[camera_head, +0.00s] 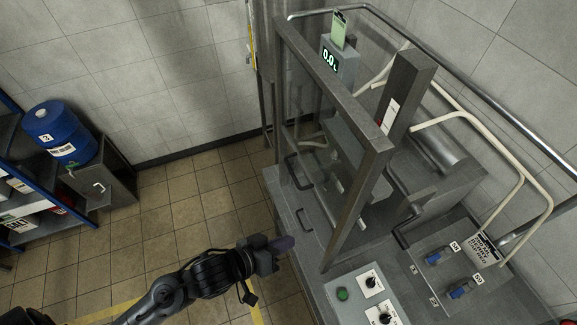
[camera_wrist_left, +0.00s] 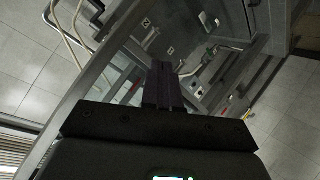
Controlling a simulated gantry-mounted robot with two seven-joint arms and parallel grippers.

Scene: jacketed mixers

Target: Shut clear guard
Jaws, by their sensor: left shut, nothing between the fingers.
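The clear guard is a see-through panel in a grey metal frame (camera_head: 340,92), upright on the mixer's left side in the head view. Its near post runs down to the grey deck. A dark handle (camera_head: 290,172) shows at its lower left, and another dark handle (camera_head: 303,222) shows just below. I cannot tell how far the guard stands open. My left gripper (camera_head: 286,243) is shut and empty, left of the guard's near post, close to the deck's left edge. Its shut fingers (camera_wrist_left: 162,85) show in the left wrist view, with metal frame bars beyond. My right gripper is not in view.
A display reading 0.0 (camera_head: 331,60) stands behind the guard. A control panel with a green button (camera_head: 343,294) and knobs is at the deck's front; blue valves (camera_head: 434,258) lie right. A blue drum (camera_head: 58,133) and shelves stand far left. The tiled floor between is clear.

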